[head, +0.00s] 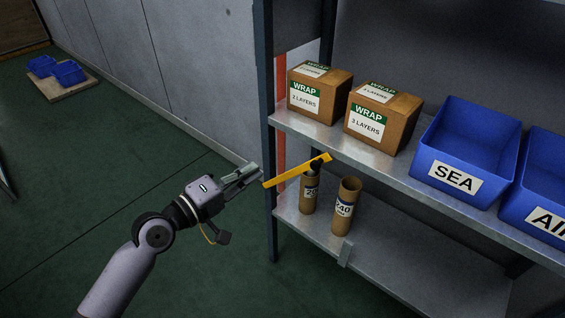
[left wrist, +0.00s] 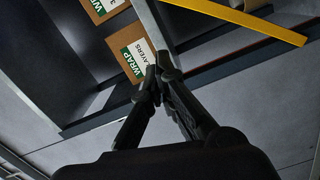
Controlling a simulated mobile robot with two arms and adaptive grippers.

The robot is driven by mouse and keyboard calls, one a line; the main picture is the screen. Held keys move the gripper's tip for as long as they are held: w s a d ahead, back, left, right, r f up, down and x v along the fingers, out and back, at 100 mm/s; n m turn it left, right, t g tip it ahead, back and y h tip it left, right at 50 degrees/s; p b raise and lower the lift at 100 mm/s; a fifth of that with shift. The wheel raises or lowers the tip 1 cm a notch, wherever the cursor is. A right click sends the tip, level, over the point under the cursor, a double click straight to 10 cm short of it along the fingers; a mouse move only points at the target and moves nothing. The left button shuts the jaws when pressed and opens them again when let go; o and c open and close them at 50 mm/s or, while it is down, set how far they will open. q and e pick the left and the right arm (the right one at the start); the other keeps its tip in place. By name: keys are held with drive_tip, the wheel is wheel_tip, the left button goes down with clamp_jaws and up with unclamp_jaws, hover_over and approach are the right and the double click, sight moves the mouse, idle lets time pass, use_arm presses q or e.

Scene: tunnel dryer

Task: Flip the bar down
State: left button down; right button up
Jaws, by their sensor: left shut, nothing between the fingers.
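The yellow bar (head: 297,171) juts out at the front of the shelf rack, tilted, with its left end lower in the picture. Its right end meets a dark fitting above a cardboard tube. It also shows in the left wrist view (left wrist: 245,20), at the top right. My left gripper (head: 258,172) is shut and empty, just left of the bar's free end in the head view, apparently apart from it. In the left wrist view its fingers (left wrist: 158,72) are together, with nothing between them. My right gripper is out of view.
Two wrap boxes (head: 320,92) and blue bins (head: 465,155) stand on the upper shelf (head: 330,133). Two cardboard tubes (head: 346,210) stand on the lower shelf (head: 400,255). A dark upright (head: 265,100) rises behind my gripper.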

use_arm(q)
drive_tip(key=w+d+f, duration=0.1)
drive_tip(key=w+d, duration=0.4)
drive_tip(key=d, duration=0.5)
drive_tip(key=shift+w, duration=0.35)
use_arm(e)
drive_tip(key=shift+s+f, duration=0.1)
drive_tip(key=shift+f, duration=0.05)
use_arm(q)
drive_tip(key=shift+f, duration=0.1)
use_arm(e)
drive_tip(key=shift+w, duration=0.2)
